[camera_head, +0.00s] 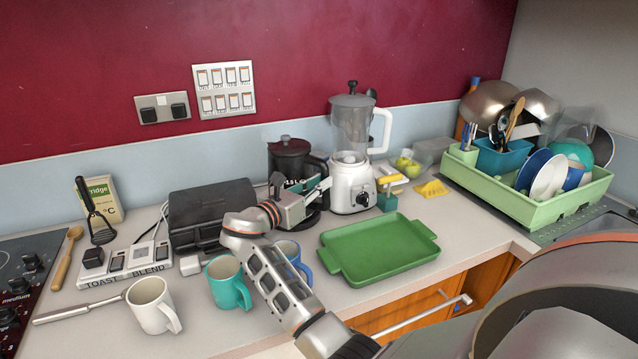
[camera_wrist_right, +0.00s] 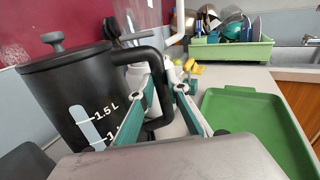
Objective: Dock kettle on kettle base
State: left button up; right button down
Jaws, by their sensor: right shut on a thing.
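The black kettle (camera_head: 287,158) stands upright at the back of the counter, between the toaster and the blender. In the right wrist view the kettle (camera_wrist_right: 70,85) fills the left side, with its lid and litre marks showing. My right gripper (camera_head: 325,185) reaches in front of it and is shut on its handle (camera_wrist_right: 157,58). A dark round edge (camera_head: 308,220), perhaps the kettle base, shows low beneath the gripper. The arm and kettle hide most of it, so I cannot tell whether the kettle touches it. My left gripper is not in view.
The dark toaster (camera_head: 205,208) is close on the left, the blender (camera_head: 352,180) close on the right. A green tray (camera_head: 380,250) and several mugs, including a teal one (camera_head: 228,285), lie in front. The green dish rack (camera_head: 540,205) is far right.

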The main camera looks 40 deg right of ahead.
jog(key=shift+f, duration=0.25)
dwell(0.3)
jog(key=c, duration=2.2)
grip_release()
jog(key=shift+f, duration=0.1)
jog(key=shift+p+v, duration=0.7)
jog(key=shift+v, duration=4.95)
jog(key=shift+f, duration=0.2)
jog(key=shift+s+a+f, duration=0.1)
